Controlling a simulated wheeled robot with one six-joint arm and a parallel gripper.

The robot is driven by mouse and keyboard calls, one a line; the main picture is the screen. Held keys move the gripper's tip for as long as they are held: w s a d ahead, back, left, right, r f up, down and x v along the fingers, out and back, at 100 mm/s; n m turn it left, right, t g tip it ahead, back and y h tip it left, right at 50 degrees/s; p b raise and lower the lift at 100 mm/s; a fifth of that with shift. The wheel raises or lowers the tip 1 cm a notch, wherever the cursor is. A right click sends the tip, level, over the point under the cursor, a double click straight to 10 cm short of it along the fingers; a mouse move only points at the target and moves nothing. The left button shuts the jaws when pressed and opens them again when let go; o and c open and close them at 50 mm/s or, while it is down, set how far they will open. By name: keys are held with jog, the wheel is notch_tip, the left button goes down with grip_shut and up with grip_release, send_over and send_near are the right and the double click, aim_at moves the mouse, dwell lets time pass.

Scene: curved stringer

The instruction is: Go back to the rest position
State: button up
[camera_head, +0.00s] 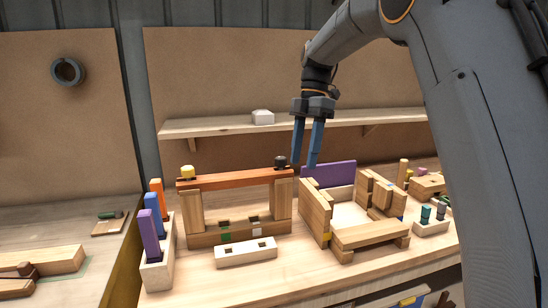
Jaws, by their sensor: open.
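My gripper (307,143) hangs from my grey arm near the middle of the picture, above the workbench (290,277). Its two blue fingers point down and stand apart. Nothing shows between them. The fingertips are above and in front of a purple board (328,174) as seen here; the exact distance cannot be told.
An orange-topped wooden frame (235,178) stands left of my gripper, bearing a yellow and a dark knob. A wooden box-like assembly (357,235) stands below right. A holder with coloured pegs (157,262) is at left. A shelf (215,125) runs behind.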

jog(key=s+d+f+m+t, duration=0.1)
jog(key=s+d+f+m, duration=0.3)
jog(key=s+f+m, duration=0.3)
jog(key=s+d+f+m+t+h, duration=0.1)
jog(key=s+d+f+m, duration=0.2)
jog(key=s+f+m, duration=0.4)
jog(key=s+d+f+m+t, duration=0.2)
jog(key=s+d+f+m, duration=0.2)
jog(key=s+f+m, duration=0.4)
jog(key=s+m, duration=0.1)
jog(key=s, duration=0.3)
jog(key=shift+s+d+m+h, duration=0.2)
jog(key=shift+d+m+h, duration=0.1)
jog(key=shift+d+m, duration=0.1)
